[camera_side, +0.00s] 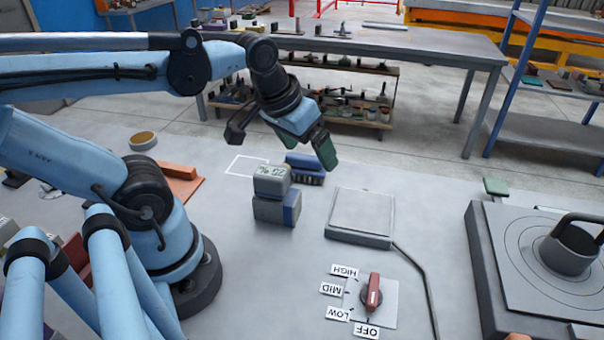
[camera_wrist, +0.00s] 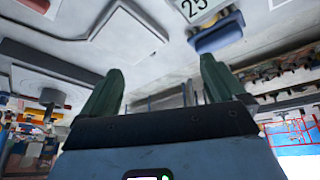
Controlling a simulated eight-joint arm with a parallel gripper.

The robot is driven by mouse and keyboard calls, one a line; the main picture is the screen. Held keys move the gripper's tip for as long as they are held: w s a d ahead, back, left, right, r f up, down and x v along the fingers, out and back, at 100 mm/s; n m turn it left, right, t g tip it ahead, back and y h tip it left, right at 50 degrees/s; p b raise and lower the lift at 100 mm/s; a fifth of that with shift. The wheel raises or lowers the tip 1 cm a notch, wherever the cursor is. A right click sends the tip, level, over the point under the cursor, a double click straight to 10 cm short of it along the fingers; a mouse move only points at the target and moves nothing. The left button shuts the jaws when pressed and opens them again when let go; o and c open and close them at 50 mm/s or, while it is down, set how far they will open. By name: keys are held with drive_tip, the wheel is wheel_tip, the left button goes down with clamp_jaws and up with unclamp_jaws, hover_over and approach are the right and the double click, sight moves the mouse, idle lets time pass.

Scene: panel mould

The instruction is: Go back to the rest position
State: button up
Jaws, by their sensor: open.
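My gripper (camera_side: 327,150) is raised above the table in the side view, its green fingers tilted down to the right. In the wrist view my gripper (camera_wrist: 158,85) shows two dark green fingers spread apart with nothing between them. Below and to the left of it stand stacked grey blocks (camera_side: 271,181), the upper one with green markings on top. A blue block (camera_side: 304,163) lies just behind the stack. The gripper is apart from these blocks. No marked rest position can be made out.
A grey square plate (camera_side: 361,213) lies right of the blocks. A red knob (camera_side: 374,292) with HIGH, MID, LOW and OFF labels is at the front. A stove-like unit with a dark pot (camera_side: 568,250) stands at right.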

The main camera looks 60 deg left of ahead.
drive_tip(key=w+d+m+t, duration=0.1)
drive_tip(key=d+f+m+t, duration=0.1)
drive_tip(key=shift+w+m, duration=0.3)
drive_tip(key=shift+w, duration=0.05)
